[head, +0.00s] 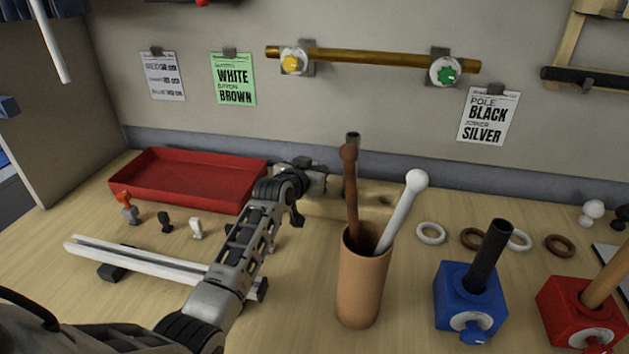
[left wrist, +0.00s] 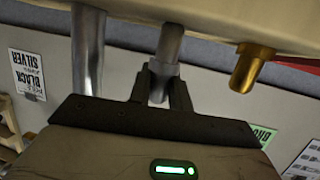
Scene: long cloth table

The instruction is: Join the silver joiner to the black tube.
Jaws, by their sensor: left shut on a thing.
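The black tube (head: 488,258) stands tilted in a blue block (head: 455,295) at the right of the head view. My left gripper (head: 326,180) is near the back of the table, behind and left of the brown cup. In the left wrist view, its fingers (left wrist: 160,84) are shut on a grey metal cylinder (left wrist: 169,45) that looks like the silver joiner. Its far end meets the pale surface at the top of that view. In the head view the held piece is hidden. My right gripper is not in view.
The brown cup (head: 362,290) holds a brown and a white stick. A taller silver post (left wrist: 88,50) and a gold piece (left wrist: 250,68) stand beside the gripper. A red tray (head: 185,202) is at the left; a red block (head: 570,318) stands right of the blue one.

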